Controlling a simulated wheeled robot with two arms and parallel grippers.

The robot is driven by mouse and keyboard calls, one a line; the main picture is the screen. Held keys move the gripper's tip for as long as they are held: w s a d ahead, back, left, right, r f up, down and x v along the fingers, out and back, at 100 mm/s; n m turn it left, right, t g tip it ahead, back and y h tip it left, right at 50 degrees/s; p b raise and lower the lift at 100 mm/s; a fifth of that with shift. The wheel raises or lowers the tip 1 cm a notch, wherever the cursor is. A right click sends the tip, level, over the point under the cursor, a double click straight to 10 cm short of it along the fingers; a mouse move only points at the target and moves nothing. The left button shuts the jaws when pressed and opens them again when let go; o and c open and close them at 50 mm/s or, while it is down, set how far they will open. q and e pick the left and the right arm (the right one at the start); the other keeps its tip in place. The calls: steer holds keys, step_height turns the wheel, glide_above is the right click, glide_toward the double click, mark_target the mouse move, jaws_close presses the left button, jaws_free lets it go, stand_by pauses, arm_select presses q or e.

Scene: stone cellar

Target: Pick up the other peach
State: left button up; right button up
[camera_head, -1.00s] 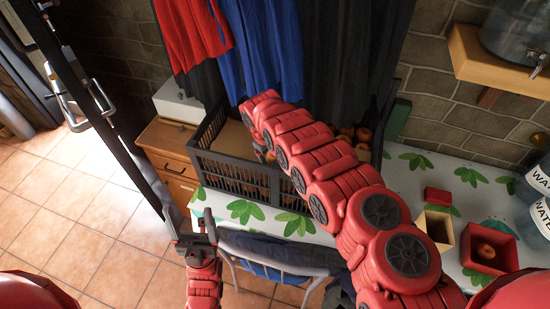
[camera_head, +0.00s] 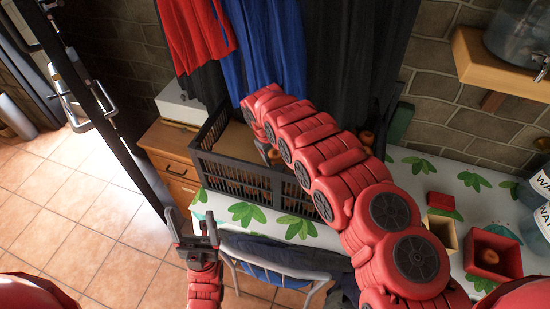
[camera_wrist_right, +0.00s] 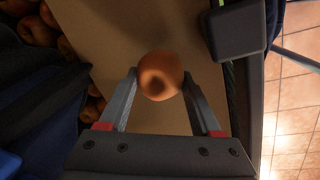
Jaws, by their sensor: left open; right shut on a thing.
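My right gripper (camera_wrist_right: 158,88) is shut on a peach (camera_wrist_right: 160,74) between its fingertips, over the tan inside of the black crate (camera_head: 236,178). In the head view the right arm hides most of this gripper, and an orange bit of the peach shows at its tip (camera_head: 274,155). I cannot tell whether the peach is clear of the crate floor. Another peach (camera_head: 489,257) lies in a red box (camera_head: 510,262) at the right of the table. My left gripper (camera_head: 195,232) is open and empty, in front of the table's left end.
More peaches (camera_head: 366,138) show in the crate beyond my arm, and several at the wrist view's left edge (camera_wrist_right: 35,32). A tan box (camera_head: 441,228), a red block (camera_head: 440,201) and water jugs stand on the right. A chair (camera_head: 275,258) stands before the table.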

steer(key=b+v, duration=0.1)
steer(key=v, duration=0.3)
steer(key=w+d+b+v, duration=0.1)
steer(key=v, duration=0.1)
steer(key=shift+r+b, duration=0.3)
steer(key=shift+r, duration=0.1)
steer(key=w+d+p+v, duration=0.1)
steer(key=p+v, duration=0.1)
steer(key=v, duration=0.3)
steer(key=w+d+r+b+v, duration=0.1)
steer(key=w+d+b+v, duration=0.1)
steer(key=v, duration=1.2)
glide_above(275, 153)
